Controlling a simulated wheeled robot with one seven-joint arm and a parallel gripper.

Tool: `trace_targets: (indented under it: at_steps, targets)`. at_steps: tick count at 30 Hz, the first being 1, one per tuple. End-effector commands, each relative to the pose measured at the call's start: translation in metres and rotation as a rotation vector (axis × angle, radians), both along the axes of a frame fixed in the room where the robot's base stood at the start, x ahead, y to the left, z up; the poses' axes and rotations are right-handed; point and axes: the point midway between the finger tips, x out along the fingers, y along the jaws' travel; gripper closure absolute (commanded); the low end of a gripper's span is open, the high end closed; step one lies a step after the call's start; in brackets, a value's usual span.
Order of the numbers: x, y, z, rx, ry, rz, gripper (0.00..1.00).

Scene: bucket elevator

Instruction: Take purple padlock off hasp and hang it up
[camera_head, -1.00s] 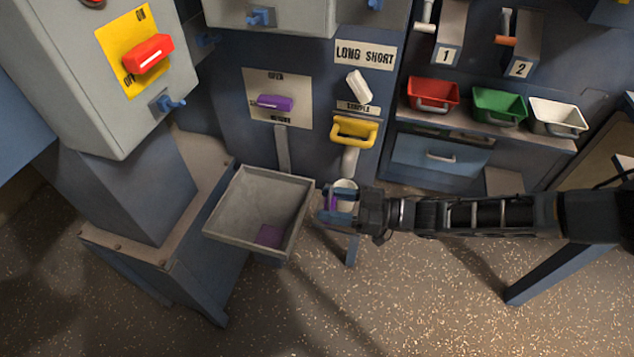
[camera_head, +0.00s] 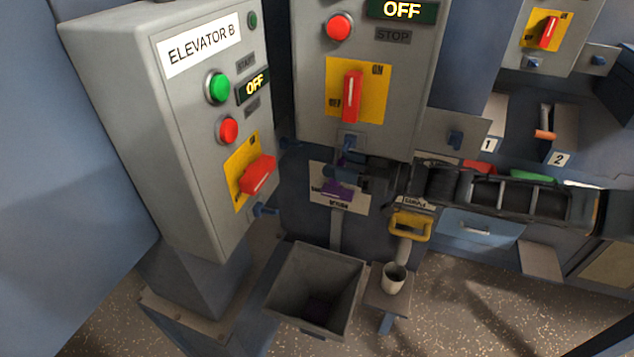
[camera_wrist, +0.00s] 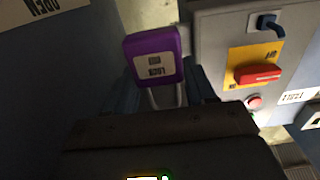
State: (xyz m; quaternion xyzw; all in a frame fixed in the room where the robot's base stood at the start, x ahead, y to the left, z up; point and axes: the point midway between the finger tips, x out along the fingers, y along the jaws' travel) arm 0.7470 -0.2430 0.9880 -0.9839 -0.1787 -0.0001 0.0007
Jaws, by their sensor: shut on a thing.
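The purple padlock (camera_wrist: 153,58) has a pale printed label and shows in the wrist view, its shackle (camera_wrist: 167,95) running down between the fingers. My gripper (camera_wrist: 165,100) is shut on it. In the head view my gripper (camera_head: 345,172) is in front of the wall panel, just below the middle control box. Whether the padlock touches this hasp is hidden. Another blue hasp (camera_head: 263,210) is on the ELEVATOR B box (camera_head: 190,130).
A grey open chute bin (camera_head: 300,268) and a stand with a white cup (camera_head: 393,278) are below. A yellow handle (camera_head: 410,226) is right of the lever. My arm covers part of the bin shelf.

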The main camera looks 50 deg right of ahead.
Motion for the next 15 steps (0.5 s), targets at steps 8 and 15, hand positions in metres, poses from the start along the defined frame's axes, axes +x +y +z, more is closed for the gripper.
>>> trace_targets:
  at_steps: [8,15]
  targets:
    - [0.004,-0.001,0.004,-0.002,-0.002,-0.011,0.78]
    - [0.019,0.004,0.004,-0.002,-0.002,-0.01,0.78]
